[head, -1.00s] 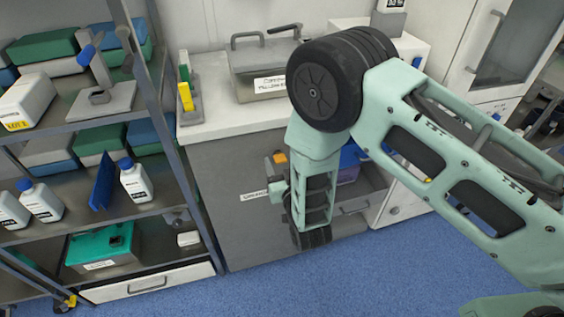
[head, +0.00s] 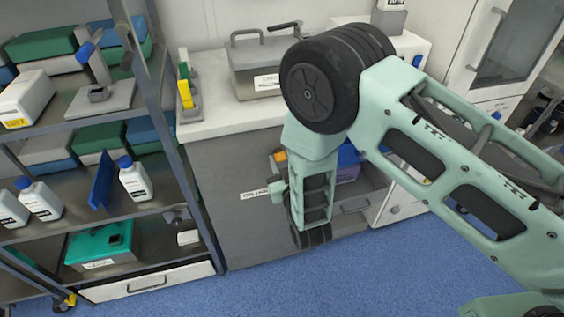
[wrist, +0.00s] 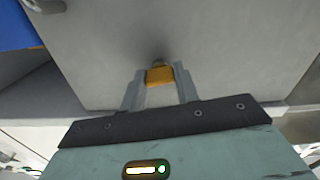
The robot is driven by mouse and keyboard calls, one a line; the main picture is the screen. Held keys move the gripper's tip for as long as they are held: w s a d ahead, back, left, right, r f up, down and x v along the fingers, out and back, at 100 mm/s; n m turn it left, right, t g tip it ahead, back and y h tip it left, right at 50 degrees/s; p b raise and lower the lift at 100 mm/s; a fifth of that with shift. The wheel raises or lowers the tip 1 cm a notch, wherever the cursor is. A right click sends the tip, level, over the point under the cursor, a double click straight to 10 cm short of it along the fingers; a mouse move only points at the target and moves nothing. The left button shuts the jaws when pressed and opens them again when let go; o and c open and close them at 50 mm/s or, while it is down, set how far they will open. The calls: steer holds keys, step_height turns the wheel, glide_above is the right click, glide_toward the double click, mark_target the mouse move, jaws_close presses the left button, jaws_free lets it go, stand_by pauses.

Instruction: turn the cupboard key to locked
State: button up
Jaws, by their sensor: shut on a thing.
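In the wrist view the orange key head (wrist: 159,75) sits between the two grey fingers of my gripper (wrist: 158,84), close against a pale grey panel (wrist: 215,45). The fingers are shut on the key head. Its shaft and most of the lock are hidden, so I cannot read the key's angle for certain. In the head view the grey cupboard front (head: 225,175) with a white label stands behind my arm. My arm hides the fingertips and the key there.
A grey metal box (head: 257,75) stands on the white worktop (head: 205,95) above the cupboard. A shelf rack with bottles (head: 134,178) and boxes is at the left. A blue-purple bin (head: 348,163) shows behind my arm. The blue floor (head: 370,275) in front is clear.

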steer(key=shift+n+b, duration=1)
steer(key=shift+n, duration=7)
steer(key=o, duration=1)
